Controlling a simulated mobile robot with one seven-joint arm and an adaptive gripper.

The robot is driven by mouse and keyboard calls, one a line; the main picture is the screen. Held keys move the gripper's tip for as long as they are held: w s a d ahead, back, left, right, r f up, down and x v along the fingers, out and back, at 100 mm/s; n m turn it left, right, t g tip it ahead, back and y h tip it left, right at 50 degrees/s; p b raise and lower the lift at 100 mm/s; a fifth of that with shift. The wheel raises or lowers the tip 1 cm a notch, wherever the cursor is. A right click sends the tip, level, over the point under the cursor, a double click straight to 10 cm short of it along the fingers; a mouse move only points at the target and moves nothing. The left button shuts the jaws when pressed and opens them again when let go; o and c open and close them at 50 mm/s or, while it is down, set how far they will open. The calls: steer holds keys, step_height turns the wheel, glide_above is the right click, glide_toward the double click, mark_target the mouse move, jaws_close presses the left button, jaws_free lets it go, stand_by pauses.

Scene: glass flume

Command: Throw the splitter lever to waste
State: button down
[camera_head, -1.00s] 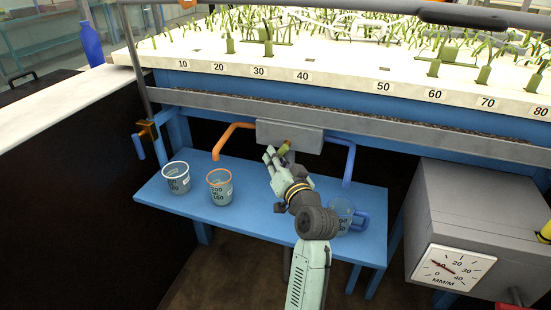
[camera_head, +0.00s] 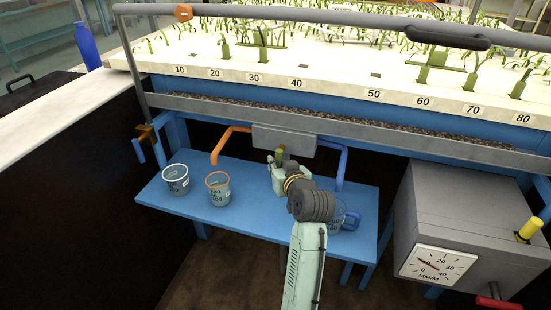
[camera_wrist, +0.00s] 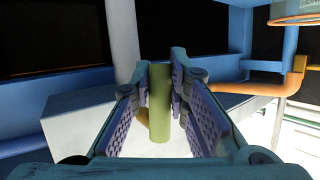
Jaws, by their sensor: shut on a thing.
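The splitter box (camera_head: 284,139) is a grey block under the flume's front rail, with an orange pipe (camera_head: 231,133) bending down on its left and a blue pipe (camera_head: 341,165) on its right. The splitter lever (camera_head: 280,153) is a short olive-yellow handle just below the box. My gripper (camera_head: 278,162) is at the lever, its fingers partly hidden by my wrist. In the wrist view the lever (camera_wrist: 160,105) stands upright between the fingers of my gripper (camera_wrist: 161,80), which is shut on it. Which outlet the lever selects cannot be told.
A blue shelf (camera_head: 245,215) below holds a white-rimmed beaker (camera_head: 176,181), an orange-rimmed beaker (camera_head: 218,191) under the orange pipe, and a blue-handled jug (camera_head: 349,219) partly behind my arm. A grey dial box (camera_head: 465,210) stands at the right.

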steer(key=shift+d+g+p, duration=0.15)
steer(key=shift+g+p, duration=0.15)
steer(key=shift+n, duration=0.3)
steer(key=c, duration=1.5)
jaws_free()
steer(key=shift+c, duration=0.2)
steer(key=shift+s, duration=0.1)
steer(key=v, duration=1.2)
